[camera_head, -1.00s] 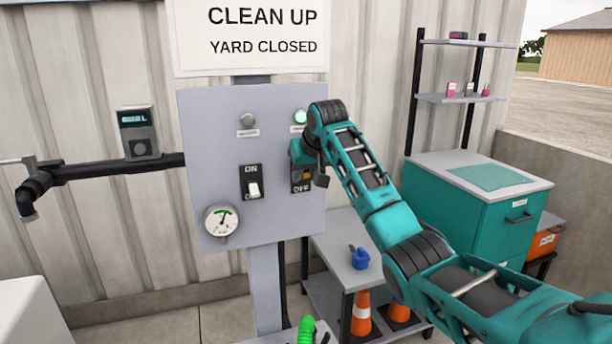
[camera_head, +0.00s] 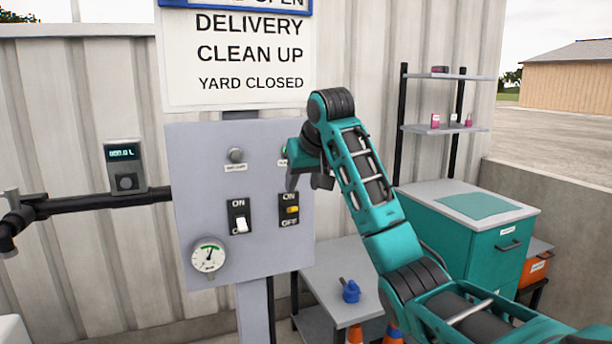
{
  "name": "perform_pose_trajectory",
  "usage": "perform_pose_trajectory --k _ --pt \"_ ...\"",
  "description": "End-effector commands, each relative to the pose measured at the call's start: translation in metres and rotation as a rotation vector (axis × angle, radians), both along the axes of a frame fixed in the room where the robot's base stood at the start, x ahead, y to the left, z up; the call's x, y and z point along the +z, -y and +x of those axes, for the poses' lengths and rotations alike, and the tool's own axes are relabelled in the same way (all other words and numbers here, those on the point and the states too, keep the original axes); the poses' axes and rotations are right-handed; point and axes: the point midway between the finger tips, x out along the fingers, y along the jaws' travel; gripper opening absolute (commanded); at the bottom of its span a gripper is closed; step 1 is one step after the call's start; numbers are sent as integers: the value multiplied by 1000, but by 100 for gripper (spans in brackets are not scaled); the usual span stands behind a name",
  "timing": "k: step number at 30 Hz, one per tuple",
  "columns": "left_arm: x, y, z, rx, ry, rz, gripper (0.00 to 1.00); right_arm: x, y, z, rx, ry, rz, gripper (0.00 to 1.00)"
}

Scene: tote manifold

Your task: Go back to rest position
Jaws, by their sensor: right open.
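My right gripper (camera_head: 308,180) is in front of the upper right of the grey control panel (camera_head: 222,180). It is open and holds nothing that I can see; the wrist partly hides its fingers. It is above the right ON/OFF switch (camera_head: 289,210), which has a yellow part, and appears apart from it. The left switch (camera_head: 239,217) has a white rocker. The right arm partly hides a green lamp (camera_head: 284,150). My left gripper is out of view.
A gauge (camera_head: 208,255) sits low on the panel. A meter (camera_head: 125,167) stands on a black pipe (camera_head: 105,201) at the left. A grey table (camera_head: 335,272) with a blue item (camera_head: 350,291), a teal cabinet (camera_head: 470,240) and a shelf (camera_head: 445,129) are at the right.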

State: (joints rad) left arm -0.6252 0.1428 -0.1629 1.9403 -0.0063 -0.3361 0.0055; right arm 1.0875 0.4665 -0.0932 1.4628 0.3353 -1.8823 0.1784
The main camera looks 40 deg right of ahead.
Motion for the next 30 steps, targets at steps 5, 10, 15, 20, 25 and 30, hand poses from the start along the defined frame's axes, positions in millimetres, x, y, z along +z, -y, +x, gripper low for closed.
perform_pose_trajectory --k 5,10,15,20,25,30 --pt "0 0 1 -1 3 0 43 16 -2 -11 -1 2 0 47" --pt "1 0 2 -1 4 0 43 18 -3 -13 -1 0 1 47" --pt "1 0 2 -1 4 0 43 18 -3 -13 -1 0 1 47" --pt "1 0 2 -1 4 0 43 18 -3 -13 -1 0 1 47" --pt "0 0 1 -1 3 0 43 12 -4 -11 3 -1 -2 47" --pt "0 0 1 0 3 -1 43 -42 -18 2 44 5 -36 47"
